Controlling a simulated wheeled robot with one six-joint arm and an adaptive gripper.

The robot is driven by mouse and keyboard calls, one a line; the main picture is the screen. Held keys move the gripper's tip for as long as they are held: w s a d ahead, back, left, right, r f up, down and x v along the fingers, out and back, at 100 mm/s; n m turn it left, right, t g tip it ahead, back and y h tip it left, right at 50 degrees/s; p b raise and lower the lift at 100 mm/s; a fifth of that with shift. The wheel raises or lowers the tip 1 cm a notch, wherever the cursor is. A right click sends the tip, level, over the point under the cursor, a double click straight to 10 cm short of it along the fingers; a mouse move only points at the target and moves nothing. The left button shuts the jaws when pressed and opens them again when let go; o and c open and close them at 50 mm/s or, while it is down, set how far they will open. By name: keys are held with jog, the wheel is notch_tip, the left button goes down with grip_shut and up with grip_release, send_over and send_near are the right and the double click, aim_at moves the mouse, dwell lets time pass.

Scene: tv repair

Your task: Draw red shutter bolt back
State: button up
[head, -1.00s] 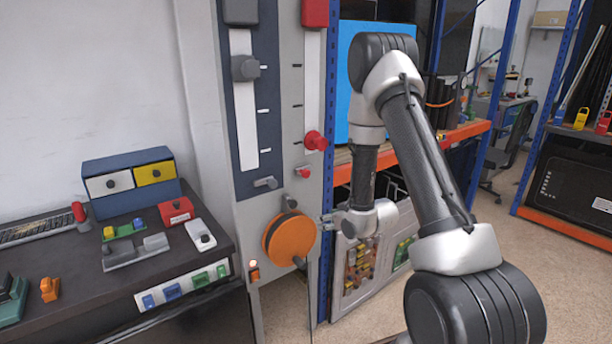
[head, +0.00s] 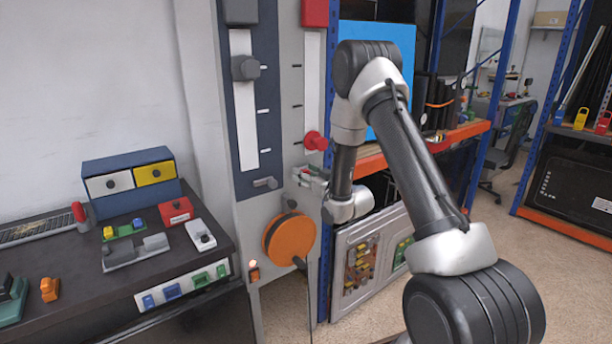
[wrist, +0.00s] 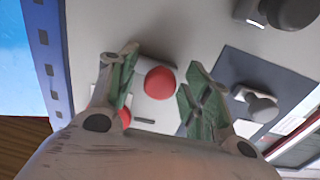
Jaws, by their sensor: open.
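The red shutter bolt's round knob (wrist: 160,82) sits on the grey panel (wrist: 185,25), between my gripper's two fingers in the wrist view. My gripper (wrist: 158,88) is open, with a green-padded finger on each side of the knob and visible gaps. In the head view my gripper (head: 308,177) is at the panel's right side, just below the red slider knob (head: 315,141), and largely hides the bolt. Part of another red knob (wrist: 125,117) shows behind the left finger in the wrist view.
A grey bolt (head: 265,183) on the navy strip lies left of my gripper. An orange wheel (head: 288,238) is below it. A blue rack post (head: 326,230) stands close on the right. A dark bench (head: 120,275) with parts is at the left.

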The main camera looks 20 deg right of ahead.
grip_shut()
jog(key=shift+s+a, duration=0.25)
jog(key=shift+a, duration=0.55)
jog(key=shift+s+a, duration=0.25)
jog(key=shift+a, duration=0.55)
grip_release()
jog(key=shift+a, duration=0.15)
jog(key=shift+s, duration=0.1)
jog(key=shift+s+d, duration=0.25)
jog(key=shift+s, duration=0.1)
jog(key=v, duration=1.1)
